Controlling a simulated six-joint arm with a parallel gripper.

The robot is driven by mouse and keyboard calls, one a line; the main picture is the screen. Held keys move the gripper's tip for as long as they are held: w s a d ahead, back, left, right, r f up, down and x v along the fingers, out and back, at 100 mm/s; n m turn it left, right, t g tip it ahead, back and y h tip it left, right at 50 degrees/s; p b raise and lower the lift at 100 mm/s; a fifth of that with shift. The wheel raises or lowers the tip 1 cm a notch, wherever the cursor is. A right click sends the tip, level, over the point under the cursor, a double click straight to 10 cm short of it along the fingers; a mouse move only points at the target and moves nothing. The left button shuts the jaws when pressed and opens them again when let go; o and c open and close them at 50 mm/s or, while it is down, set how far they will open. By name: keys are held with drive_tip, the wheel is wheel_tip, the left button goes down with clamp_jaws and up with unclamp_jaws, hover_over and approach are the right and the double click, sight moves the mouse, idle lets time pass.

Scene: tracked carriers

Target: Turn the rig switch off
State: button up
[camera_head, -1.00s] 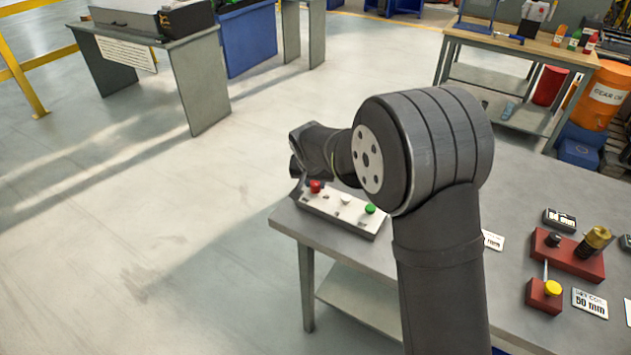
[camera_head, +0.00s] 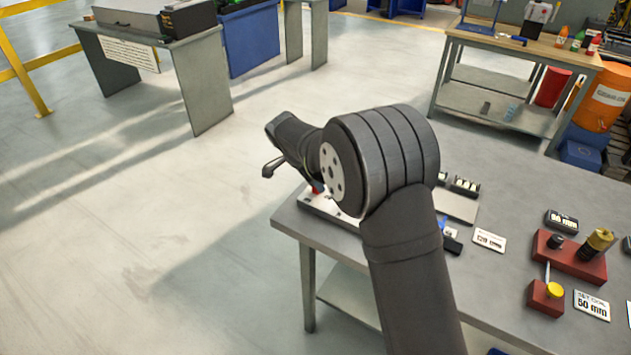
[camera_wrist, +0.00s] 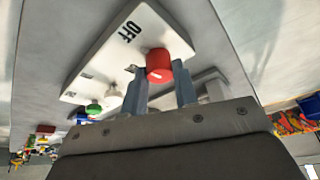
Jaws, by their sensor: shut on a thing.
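The rig switch is a red knob (camera_wrist: 159,66) with a white mark, on a white control panel (camera_wrist: 103,52) beside the printed word OFF. The knob sits between the fingertips of my gripper (camera_wrist: 162,80), which is shut on it. In the head view the panel (camera_head: 318,209) lies at the table's left end, mostly hidden behind my arm. Only a sliver of the red knob (camera_head: 317,188) shows there. The fingers are hidden in the head view.
A white button (camera_wrist: 113,92) and a green button (camera_wrist: 94,108) stand on the same panel. The grey table (camera_head: 330,240) also bears a red block with knobs (camera_head: 572,262) and label cards such as the 50 mm card (camera_head: 591,305) at right.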

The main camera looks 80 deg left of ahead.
drive_tip(key=shift+s+m, duration=0.1)
drive_tip(key=shift+m, duration=0.4)
drive_tip(key=shift+h, duration=0.3)
drive_tip(key=o, duration=1)
drive_tip(key=shift+r, duration=0.1)
drive_tip(key=v, duration=1.7)
drive_tip(key=x, duration=1.7)
